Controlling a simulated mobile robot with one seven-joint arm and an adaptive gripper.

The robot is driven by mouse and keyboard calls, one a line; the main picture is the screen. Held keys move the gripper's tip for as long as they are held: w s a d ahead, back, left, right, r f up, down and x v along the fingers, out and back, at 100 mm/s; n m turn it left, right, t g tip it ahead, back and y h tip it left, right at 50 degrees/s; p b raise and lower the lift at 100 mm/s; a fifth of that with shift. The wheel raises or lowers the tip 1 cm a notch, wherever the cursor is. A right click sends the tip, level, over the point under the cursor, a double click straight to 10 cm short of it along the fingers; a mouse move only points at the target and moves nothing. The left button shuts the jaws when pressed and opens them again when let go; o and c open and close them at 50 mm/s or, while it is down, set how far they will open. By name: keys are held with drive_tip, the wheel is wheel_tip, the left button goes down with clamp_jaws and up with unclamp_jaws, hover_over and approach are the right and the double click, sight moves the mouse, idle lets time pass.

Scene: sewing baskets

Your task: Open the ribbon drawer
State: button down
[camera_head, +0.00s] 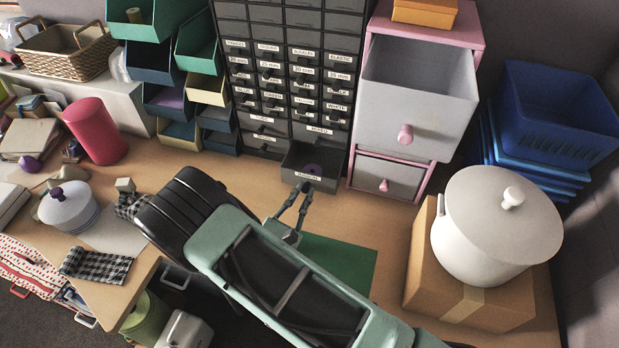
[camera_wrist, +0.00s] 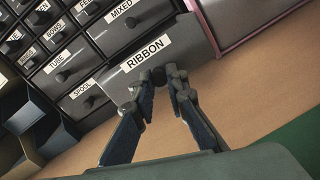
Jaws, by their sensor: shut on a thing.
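The ribbon drawer (camera_head: 325,183) is the bottom right drawer of the dark grey cabinet (camera_head: 282,50). It stands pulled out, its inside showing from above with a purple round thing (camera_head: 313,168) in it. Its front with the white RIBBON label (camera_wrist: 146,55) fills the upper middle of the wrist view. My gripper (camera_head: 304,187) is at the drawer front, its two fingers closed together just below the label in the wrist view (camera_wrist: 160,76). It is shut on the drawer's knob, which the fingertips mostly hide.
A pink-framed chest (camera_head: 473,28) with its top drawer (camera_head: 415,95) open stands right of the cabinet. A white pot (camera_head: 460,240) on a cardboard box (camera_head: 419,255) is at right. Stacked bins (camera_head: 180,130) stand left. A green mat (camera_head: 345,262) lies before the drawer.

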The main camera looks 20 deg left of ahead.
drive_tip(key=shift+s+a, duration=0.1)
drive_tip(key=shift+s, duration=0.5)
drive_tip(key=c, duration=1.9)
unclamp_jaws()
drive_tip(key=shift+c, duration=0.2)
drive_tip(key=s, duration=0.8)
drive_tip(key=s+a, duration=0.1)
drive_tip(key=s, duration=0.3)
drive_tip(key=shift+w+r, duration=0.1)
